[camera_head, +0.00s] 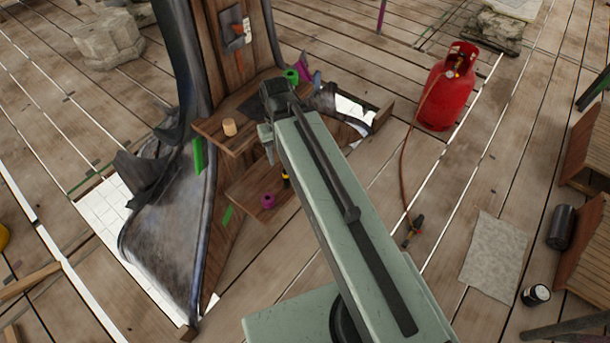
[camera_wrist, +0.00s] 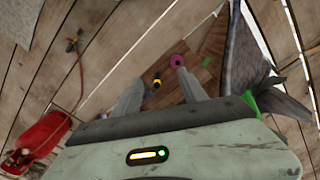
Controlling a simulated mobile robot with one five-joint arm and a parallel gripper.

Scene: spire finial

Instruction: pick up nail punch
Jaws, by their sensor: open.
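A small black tool with a yellow band, which looks like the nail punch (camera_wrist: 156,82), shows between my fingers in the wrist view. In the head view only a bit of it (camera_head: 286,180) shows beside my arm, by the lower wooden shelf (camera_head: 247,187). My gripper (camera_wrist: 160,77) is open, with one finger on each side of the tool in the picture. I cannot tell how far below the fingertips it is. A magenta ring-like piece (camera_wrist: 177,60) appears just past the right fingertip, and in the head view it (camera_head: 268,200) sits on the lower shelf.
The upper shelf (camera_head: 236,128) holds a wooden cylinder (camera_head: 229,127). A green ring (camera_head: 291,75) is behind it. Dark metal sheeting (camera_head: 170,230) flares beside the spire. A red gas bottle (camera_head: 447,88) with a hose and torch stands right, on mostly open plank floor.

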